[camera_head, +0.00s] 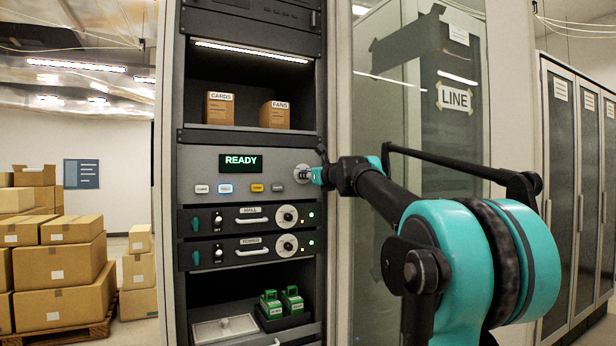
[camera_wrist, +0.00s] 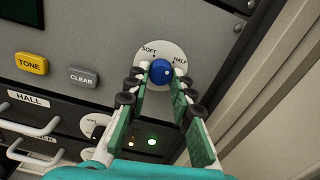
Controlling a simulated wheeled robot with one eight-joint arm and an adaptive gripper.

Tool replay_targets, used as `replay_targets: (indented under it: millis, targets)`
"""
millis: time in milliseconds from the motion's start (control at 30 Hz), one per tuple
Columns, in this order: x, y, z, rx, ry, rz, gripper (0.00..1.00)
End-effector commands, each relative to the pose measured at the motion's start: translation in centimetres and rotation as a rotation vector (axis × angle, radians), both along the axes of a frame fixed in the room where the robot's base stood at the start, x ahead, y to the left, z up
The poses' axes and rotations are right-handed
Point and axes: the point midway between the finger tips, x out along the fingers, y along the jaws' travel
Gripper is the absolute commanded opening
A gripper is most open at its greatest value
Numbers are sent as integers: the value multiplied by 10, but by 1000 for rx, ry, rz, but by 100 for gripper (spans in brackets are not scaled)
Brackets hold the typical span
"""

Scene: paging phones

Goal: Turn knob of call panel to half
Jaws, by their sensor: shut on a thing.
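The grey call panel (camera_head: 272,163) is in the rack in the head view, with a READY display (camera_head: 240,161) and a row of buttons. The blue knob (camera_wrist: 161,70) sits on a round white dial plate (camera_wrist: 150,50) marked SOFT at upper left and HALF at upper right in the wrist view. My gripper (camera_wrist: 161,78) is shut on the knob, with one fingertip on each side. In the head view my gripper (camera_head: 317,175) reaches the panel's right end and hides the knob. I cannot tell where the knob points.
Yellow TONE (camera_wrist: 31,63) and grey CLEAR (camera_wrist: 83,77) buttons lie left of the dial. Below are the HALL unit (camera_head: 250,217) and a similar unit (camera_head: 250,249), with protruding handles and dials. A glass door (camera_head: 385,130) stands right of the rack.

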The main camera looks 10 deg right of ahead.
Motion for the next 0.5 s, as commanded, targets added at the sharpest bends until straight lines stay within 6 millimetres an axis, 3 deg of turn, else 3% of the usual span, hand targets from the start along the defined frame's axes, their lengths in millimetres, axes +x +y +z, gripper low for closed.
replay_targets:
  millis: [500]
  targets:
    - [-1, 0, -1, 106, 36, 0, 0]
